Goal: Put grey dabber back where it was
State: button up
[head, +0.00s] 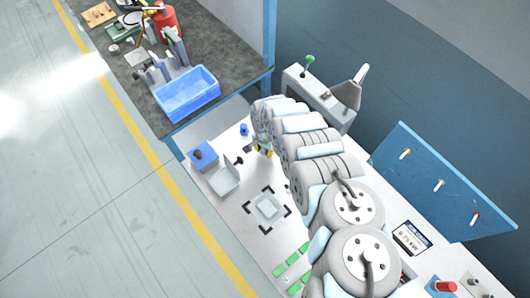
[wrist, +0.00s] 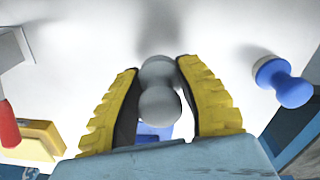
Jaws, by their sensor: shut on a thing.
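My gripper (wrist: 160,105) has yellow ribbed fingers, shut on the grey dabber (wrist: 159,107) in the wrist view. The dabber has a rounded knob towards me and a second rounded part beyond it, over the white bench surface. I cannot tell whether it touches the bench. A blue dabber (wrist: 284,82) stands apart to the right of the fingers. In the head view my gripper (head: 264,150) is low over the white bench (head: 225,222), near the blue dabber (head: 244,129). The grey dabber is not clearly visible there.
A blue box with a dark knob (head: 203,155) and a grey open tray (head: 225,181) stand left of my gripper. A pale block (head: 267,206) lies inside black corner marks. A grey machine (head: 318,100) stands behind.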

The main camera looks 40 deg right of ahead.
jog(key=shift+s+f, duration=0.1)
jog(key=shift+f, duration=1.15)
jog(key=shift+f, duration=0.2)
jog(key=o, duration=1)
jog(key=shift+o, duration=0.2)
jog(key=shift+r, duration=0.1)
